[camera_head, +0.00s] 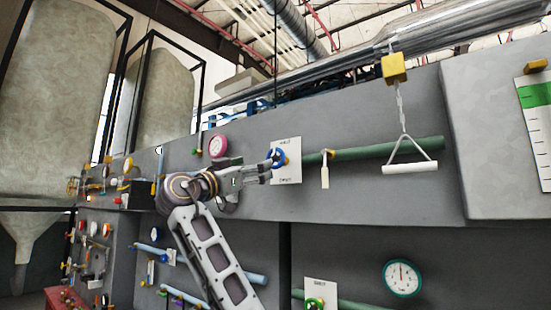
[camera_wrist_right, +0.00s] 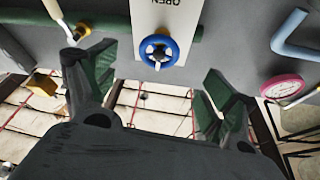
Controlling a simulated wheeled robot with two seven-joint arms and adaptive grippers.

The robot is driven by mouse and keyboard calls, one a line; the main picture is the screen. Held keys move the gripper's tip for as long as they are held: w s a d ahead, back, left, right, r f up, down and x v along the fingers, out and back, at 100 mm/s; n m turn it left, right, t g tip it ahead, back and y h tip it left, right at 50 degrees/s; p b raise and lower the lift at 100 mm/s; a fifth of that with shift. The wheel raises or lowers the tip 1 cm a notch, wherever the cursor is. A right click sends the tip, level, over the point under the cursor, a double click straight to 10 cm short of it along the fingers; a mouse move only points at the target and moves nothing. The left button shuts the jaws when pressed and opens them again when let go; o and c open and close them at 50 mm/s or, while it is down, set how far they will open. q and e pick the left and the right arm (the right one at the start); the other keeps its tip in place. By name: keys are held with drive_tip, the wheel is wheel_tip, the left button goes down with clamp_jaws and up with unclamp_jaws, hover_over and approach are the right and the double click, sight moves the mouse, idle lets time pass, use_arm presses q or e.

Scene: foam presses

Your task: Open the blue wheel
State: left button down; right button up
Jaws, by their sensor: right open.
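The blue wheel (camera_head: 277,158) is mounted on a white plate (camera_head: 289,170) on the grey wall panel. In the right wrist view the blue wheel (camera_wrist_right: 158,50) appears upside down, below the word "OPEN" on its plate. My right gripper (camera_head: 266,167) is just left of the wheel in the head view and partly overlaps the plate. In the wrist view the fingers of my right gripper (camera_wrist_right: 143,67) are spread wide, with the wheel framed between them and nothing held. My left gripper is not in view.
A green pipe (camera_head: 390,150) with a small hanging lever (camera_head: 325,172) runs right of the plate. A white pull handle (camera_head: 410,168) hangs on a chain farther right. A pink gauge (camera_head: 218,145) is left of the wheel. A green wheel (camera_head: 315,303) sits lower down.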

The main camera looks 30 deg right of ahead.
sight(274, 160)
drive_tip(key=shift+p+x, duration=1.85)
drive_tip(key=shift+x, duration=3.65)
drive_tip(key=c, duration=1)
